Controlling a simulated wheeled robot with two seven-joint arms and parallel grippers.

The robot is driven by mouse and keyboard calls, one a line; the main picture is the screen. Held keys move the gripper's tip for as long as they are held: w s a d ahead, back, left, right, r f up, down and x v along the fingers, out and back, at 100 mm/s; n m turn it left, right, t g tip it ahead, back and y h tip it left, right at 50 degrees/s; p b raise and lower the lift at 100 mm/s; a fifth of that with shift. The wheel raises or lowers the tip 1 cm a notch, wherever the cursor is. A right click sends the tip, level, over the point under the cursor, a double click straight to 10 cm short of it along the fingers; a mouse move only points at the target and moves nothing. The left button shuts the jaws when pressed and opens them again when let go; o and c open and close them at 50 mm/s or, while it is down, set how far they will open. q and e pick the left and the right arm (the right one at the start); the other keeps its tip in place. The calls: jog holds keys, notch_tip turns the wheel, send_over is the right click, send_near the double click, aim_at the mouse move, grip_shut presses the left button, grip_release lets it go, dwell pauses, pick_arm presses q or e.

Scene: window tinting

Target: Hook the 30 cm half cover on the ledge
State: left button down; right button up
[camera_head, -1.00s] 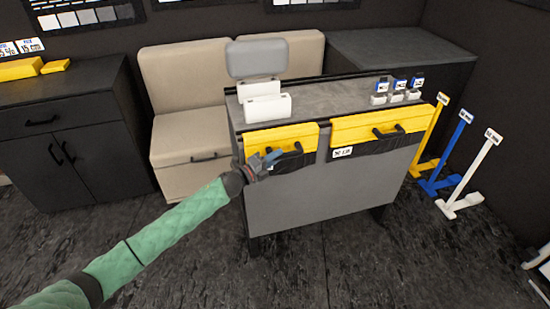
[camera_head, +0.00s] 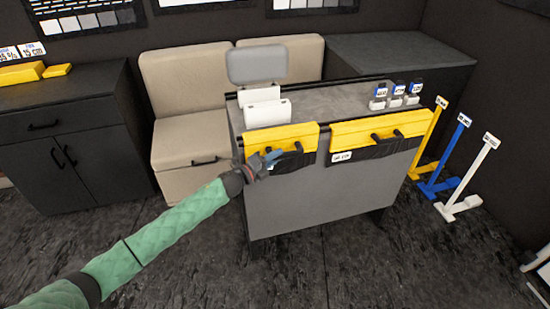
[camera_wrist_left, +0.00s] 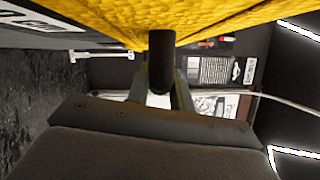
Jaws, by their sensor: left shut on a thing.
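Two yellow covers with black handles sit along the front top edge of the grey cabinet (camera_head: 300,200). The narrower left cover (camera_head: 290,132) is the one at my left gripper (camera_head: 272,160). The wider right cover (camera_head: 365,128) has a white label below it, too small to read. My left gripper is shut on the left cover's black handle (camera_wrist_left: 161,62), with the yellow padded face (camera_wrist_left: 110,15) above it in the left wrist view. The left cover appears to rest against the ledge; I cannot tell whether it is hooked. My right gripper is out of view.
White boxes (camera_head: 267,111) and small blue-and-white items (camera_head: 398,90) stand on the cabinet top. Yellow, blue (camera_head: 445,155) and white (camera_head: 470,175) stands are on the floor at right. A beige seat (camera_head: 180,140) is behind. The floor in front is clear.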

pick_arm(q)
jog(key=s+d+p, duration=0.2)
jog(key=s, duration=0.5)
jog(key=shift+s+d, duration=0.25)
jog(key=shift+s, duration=0.05)
dwell(1.0)
notch_tip(320, 180, up, 6)
jog(key=p, duration=0.6)
dwell(1.7)
